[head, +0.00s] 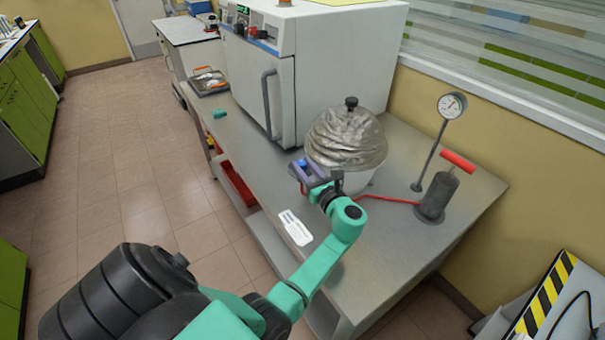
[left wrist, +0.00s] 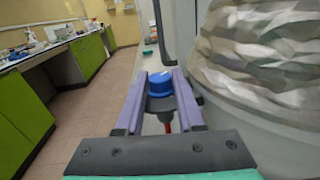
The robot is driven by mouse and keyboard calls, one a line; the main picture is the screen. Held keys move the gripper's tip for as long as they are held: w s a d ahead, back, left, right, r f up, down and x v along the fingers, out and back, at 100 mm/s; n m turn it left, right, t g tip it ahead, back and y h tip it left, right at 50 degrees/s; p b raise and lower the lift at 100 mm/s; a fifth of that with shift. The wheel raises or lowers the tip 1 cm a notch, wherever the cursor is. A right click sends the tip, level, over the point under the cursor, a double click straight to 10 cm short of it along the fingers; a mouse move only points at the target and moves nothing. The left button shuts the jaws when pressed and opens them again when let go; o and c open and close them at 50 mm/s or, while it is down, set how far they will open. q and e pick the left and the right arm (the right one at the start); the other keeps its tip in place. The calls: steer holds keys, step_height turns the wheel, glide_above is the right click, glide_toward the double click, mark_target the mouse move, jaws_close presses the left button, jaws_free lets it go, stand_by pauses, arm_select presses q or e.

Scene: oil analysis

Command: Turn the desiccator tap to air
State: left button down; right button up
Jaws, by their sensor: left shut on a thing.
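The desiccator (head: 346,140), with a crumpled silvery cover and a dark knob on top, stands on the steel bench. Its tap has a blue cap (left wrist: 159,83) and a grey body beneath, beside the desiccator's lower wall. My left gripper (head: 304,171) is at the desiccator's front left side, its purple fingers shut on the tap. In the left wrist view the two fingers (left wrist: 160,92) lie on either side of the tap. The tap's pointing direction and any marks are hidden. My right gripper is in neither view.
A red hose (head: 390,200) runs from near the tap to a dark hand pump (head: 438,196) with a red handle. A gauge (head: 452,105) on a stand is behind it. A white oven (head: 300,70) stands behind left. A white label card (head: 296,228) lies on the bench (head: 370,262).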

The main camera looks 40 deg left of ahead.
arm_select(q)
steer(key=n+g+b, duration=0.1)
steer(key=n+g+y+b, duration=0.1)
steer(key=g, duration=0.1)
steer(key=shift+w+f+b, duration=0.2)
steer(key=shift+f+b, duration=0.1)
steer(key=shift+b, duration=0.05)
steer(key=shift+r+n+g+b, duration=0.2)
steer(key=shift+n+g+b, duration=0.55)
steer(key=shift+g, duration=0.35)
steer(key=c, duration=0.5)
jaws_free()
steer(key=shift+r, duration=0.1)
steer(key=shift+r, duration=0.1)
